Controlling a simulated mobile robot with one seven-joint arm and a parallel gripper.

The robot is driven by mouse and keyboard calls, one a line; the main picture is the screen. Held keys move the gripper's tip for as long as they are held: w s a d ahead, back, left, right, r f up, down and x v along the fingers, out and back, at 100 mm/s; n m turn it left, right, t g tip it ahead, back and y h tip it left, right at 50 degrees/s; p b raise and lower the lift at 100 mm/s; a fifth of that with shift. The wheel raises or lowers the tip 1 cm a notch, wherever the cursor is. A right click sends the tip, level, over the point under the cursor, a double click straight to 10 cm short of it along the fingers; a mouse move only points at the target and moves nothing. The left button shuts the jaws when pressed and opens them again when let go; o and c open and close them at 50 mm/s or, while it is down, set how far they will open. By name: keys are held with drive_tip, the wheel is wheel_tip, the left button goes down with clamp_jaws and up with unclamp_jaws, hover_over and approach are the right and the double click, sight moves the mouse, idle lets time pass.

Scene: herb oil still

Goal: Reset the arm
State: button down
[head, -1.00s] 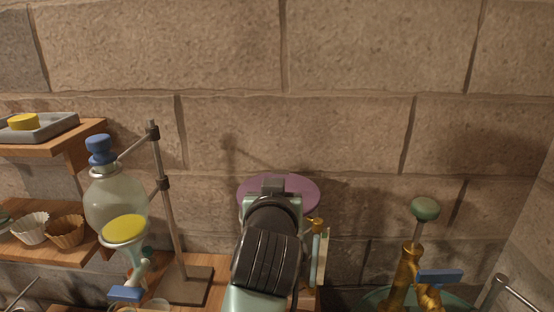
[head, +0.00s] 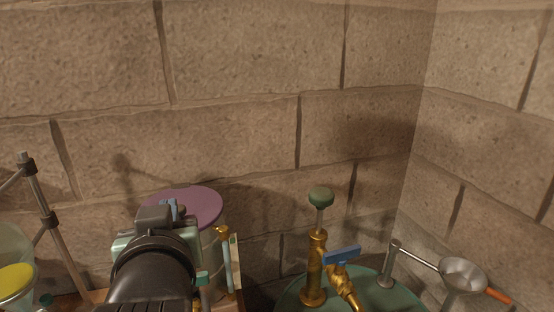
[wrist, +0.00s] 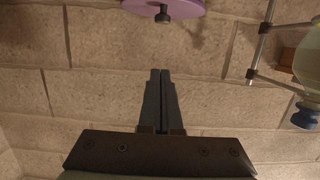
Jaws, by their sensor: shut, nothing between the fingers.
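My gripper (wrist: 160,76) shows in the wrist view with its two dark fingers together and nothing between them. They point toward the stone block wall. In the head view my arm rises at the lower middle-left and hides most of my gripper. A purple round lid (head: 190,205) on a pale vessel stands just behind the arm. The purple lid (wrist: 165,5) also shows at the top of the wrist view, with a dark knob, apart from the fingers.
A brass pump (head: 313,270) with a green knob and a blue-handled tap (head: 342,254) stand over a green round surface at right. A metal strainer (head: 463,274) with an orange handle is further right. A clamp stand (head: 47,218) and glass flask (head: 14,245) are at left.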

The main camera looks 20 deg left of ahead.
drive_tip(key=w+d+r+m+t+h+p, duration=0.1)
drive_tip(key=d+r+m+t+h, duration=0.1)
drive_tip(key=d+r+t, duration=0.5)
drive_tip(key=w+d+r+m+t+h+p, duration=0.1)
drive_tip(key=w+d+r+m+t+h, duration=0.15)
drive_tip(key=d+r, duration=0.7)
drive_tip(key=s+d+r+m+t+h+p, duration=0.1)
drive_tip(key=s+d+r+m+t+h, duration=0.2)
drive_tip(key=s+d+r+t+h, duration=0.2)
drive_tip(key=s+d+r, duration=0.3)
drive_tip(key=d+r, duration=0.2)
drive_tip(key=r, duration=0.2)
drive_tip(key=shift+s, duration=0.15)
drive_tip(key=shift+d+t, duration=0.1)
drive_tip(key=shift+t, duration=0.15)
